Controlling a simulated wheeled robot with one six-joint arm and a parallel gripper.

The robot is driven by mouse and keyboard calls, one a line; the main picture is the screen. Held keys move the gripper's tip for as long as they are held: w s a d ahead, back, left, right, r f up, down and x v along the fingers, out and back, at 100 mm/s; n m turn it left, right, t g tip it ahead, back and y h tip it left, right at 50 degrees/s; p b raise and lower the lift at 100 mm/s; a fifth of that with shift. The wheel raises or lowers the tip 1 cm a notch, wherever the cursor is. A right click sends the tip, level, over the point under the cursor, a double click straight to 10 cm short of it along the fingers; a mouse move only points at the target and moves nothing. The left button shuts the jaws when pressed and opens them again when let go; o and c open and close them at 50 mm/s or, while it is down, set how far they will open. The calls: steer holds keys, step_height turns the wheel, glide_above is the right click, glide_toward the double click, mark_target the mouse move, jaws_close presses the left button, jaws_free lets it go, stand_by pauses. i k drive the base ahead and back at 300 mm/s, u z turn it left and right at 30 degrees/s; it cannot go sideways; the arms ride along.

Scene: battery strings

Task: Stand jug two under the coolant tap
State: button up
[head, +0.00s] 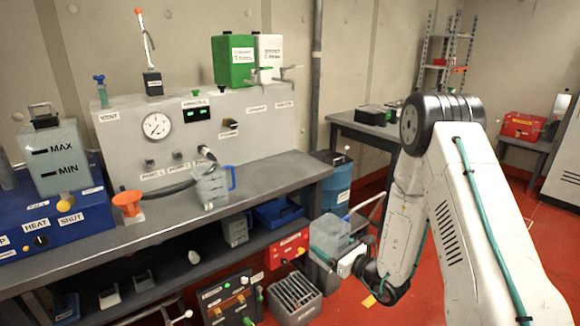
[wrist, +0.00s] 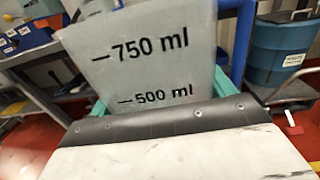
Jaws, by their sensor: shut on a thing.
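My gripper (head: 327,256) is shut on a clear grey measuring jug (head: 330,234), held in the air right of the bench's front corner. In the wrist view the jug (wrist: 150,50) fills the middle, with 750 ml and 500 ml marks and teal fingers on both sides. A blue handle (wrist: 244,45) shows at its right. I see no number on it. Another clear jug (head: 210,187) with a blue handle stands on the bench below a spout. A green tank (head: 233,60) and a white tank (head: 269,52) with taps (head: 288,71) stand on the panel; their labels are too small to read.
The grey bench (head: 255,185) carries a gauge panel (head: 130,155), an orange funnel (head: 128,202) and a blue heater unit (head: 50,215). A further jug (head: 236,229) and a blue tray (head: 279,212) are on the lower shelf. A blue drum (head: 335,185) stands behind the held jug.

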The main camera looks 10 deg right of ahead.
mark_target(270, 164)
steer(key=z, duration=2.1)
steer(key=i, duration=1.35)
steer(key=u, duration=3.45)
